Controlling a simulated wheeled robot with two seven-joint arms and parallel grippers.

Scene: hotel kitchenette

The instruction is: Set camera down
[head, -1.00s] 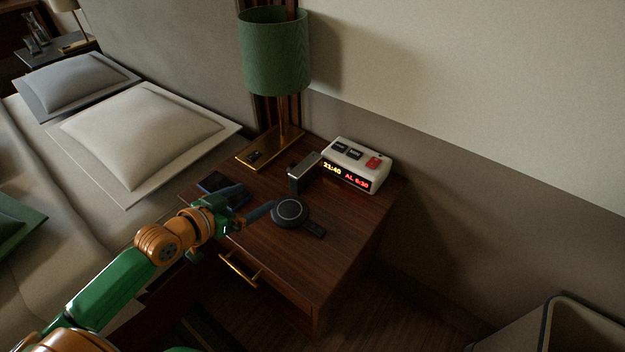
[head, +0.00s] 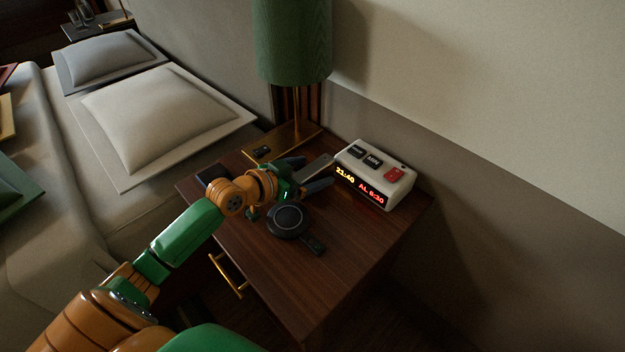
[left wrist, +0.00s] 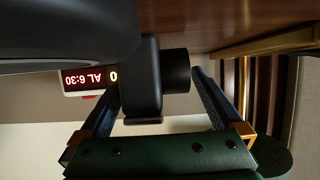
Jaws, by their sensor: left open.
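The camera (head: 317,166), a dark boxy body with a grey top, stands upright on the wooden nightstand (head: 300,285) just left of the alarm clock. In the left wrist view, which is upside down, its black body and round lens (left wrist: 176,71) sit between my fingers. My left gripper (head: 306,174) is open, with one finger on each side of the camera. A gap shows beside the lens; whether the other finger touches the body I cannot tell. My gripper partly hides the camera in the head view. My right gripper is not in view.
A white alarm clock (head: 374,175) stands close right of the camera. A green lamp (head: 292,42) on a brass base stands behind. A round dark device (head: 287,221) and a small black item (head: 313,245) lie in front. The nightstand's front right is clear.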

